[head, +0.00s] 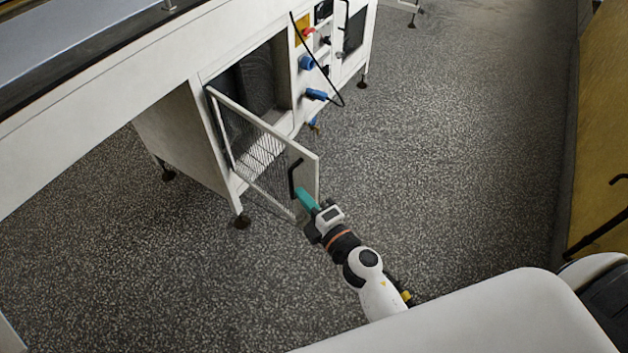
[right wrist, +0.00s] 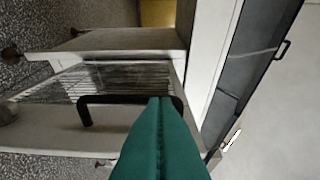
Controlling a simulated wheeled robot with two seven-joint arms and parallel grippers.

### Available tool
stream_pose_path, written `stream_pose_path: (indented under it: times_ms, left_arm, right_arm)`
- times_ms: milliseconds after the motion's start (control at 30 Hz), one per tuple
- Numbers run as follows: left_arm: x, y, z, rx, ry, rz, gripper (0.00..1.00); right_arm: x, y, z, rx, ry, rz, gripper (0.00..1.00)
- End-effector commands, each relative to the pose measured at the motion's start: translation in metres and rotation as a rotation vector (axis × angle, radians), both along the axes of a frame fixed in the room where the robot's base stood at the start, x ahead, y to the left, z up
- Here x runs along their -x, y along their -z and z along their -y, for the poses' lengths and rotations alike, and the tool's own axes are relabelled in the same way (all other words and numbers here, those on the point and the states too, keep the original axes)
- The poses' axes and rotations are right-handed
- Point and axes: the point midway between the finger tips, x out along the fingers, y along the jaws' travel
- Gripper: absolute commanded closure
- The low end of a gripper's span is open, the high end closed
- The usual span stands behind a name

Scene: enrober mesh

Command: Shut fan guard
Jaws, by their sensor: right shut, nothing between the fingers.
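The fan guard (head: 262,140) is a white-framed mesh door on the white machine, swung open out over the floor. It has a black bar handle (head: 293,178) near its free edge; the handle also shows in the right wrist view (right wrist: 105,99). My right gripper (head: 299,192) has teal fingers, shut with nothing between them. Its tips are at the lower end of the handle in the head view and overlap the handle in the right wrist view (right wrist: 160,105). I cannot tell whether they touch it. My left gripper is not in view.
The white machine (head: 180,130) has an open dark bay (head: 250,80) behind the guard. Blue connectors (head: 316,95) and a hanging black cable (head: 330,84) are right of the bay. A yellow panel (head: 600,130) stands at the far right. The speckled floor between is clear.

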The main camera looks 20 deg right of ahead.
Motion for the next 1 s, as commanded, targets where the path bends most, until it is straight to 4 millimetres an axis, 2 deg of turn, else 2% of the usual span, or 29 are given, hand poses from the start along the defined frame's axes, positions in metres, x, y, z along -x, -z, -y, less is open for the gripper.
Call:
stream_pose_path:
  times_ms: [67,100,300,833,1000]
  left_arm:
    - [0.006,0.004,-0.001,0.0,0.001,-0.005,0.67]
    - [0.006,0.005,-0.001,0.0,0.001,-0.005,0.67]
    - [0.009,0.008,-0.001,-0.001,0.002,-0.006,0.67]
    - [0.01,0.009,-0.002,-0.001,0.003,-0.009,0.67]
    - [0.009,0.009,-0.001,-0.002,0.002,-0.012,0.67]
  right_arm:
    - [-0.017,-0.002,-0.004,-0.001,0.001,0.002,1.0]
    - [-0.018,0.0,0.005,0.003,0.002,0.0,1.0]
    - [-0.029,0.0,0.026,0.001,0.001,0.0,1.0]
    - [-0.032,0.001,0.033,0.0,-0.002,-0.001,1.0]
    - [-0.036,0.001,0.042,0.004,-0.023,0.0,1.0]
